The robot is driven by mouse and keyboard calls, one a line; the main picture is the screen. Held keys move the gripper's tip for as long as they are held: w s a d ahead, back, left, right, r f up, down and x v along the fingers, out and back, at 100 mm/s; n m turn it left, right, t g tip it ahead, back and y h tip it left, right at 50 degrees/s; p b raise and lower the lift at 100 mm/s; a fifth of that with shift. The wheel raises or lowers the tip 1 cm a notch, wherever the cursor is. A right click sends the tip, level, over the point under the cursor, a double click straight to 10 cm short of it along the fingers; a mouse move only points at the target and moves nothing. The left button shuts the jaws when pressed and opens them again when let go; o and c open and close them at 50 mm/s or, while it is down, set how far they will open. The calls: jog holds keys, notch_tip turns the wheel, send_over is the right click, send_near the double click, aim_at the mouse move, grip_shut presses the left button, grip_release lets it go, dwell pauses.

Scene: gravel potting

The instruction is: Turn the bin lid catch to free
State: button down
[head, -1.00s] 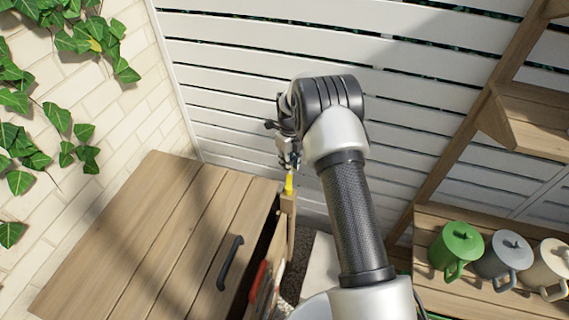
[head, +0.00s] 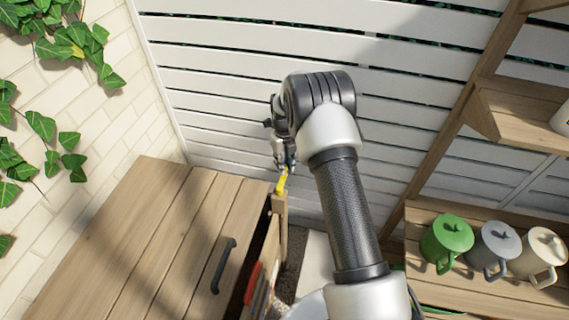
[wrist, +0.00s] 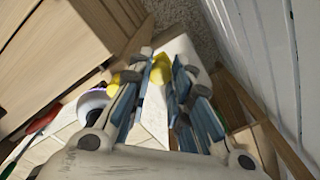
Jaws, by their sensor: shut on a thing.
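The wooden bin lid (head: 165,230) fills the lower left of the head view, with a black handle (head: 224,265) on it. The yellow catch (head: 282,181) sits on top of a wooden post at the lid's far right corner. It leans, its top towards the right. My gripper (head: 284,165) is at the catch's upper end, shut on it. In the wrist view yellow (wrist: 160,68) shows between the blue-grey fingers; the fingers hide much of it.
A white slatted fence (head: 300,45) stands close behind my gripper. An ivy-covered brick wall (head: 70,115) is at the left. A wooden shelf at the right holds a green can (head: 447,238), a grey can (head: 495,248) and a cream can (head: 540,255).

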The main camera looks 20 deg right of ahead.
jog(key=c, duration=1.4)
grip_release()
jog(key=shift+c, duration=0.2)
notch_tip(320, 180, up, 12)
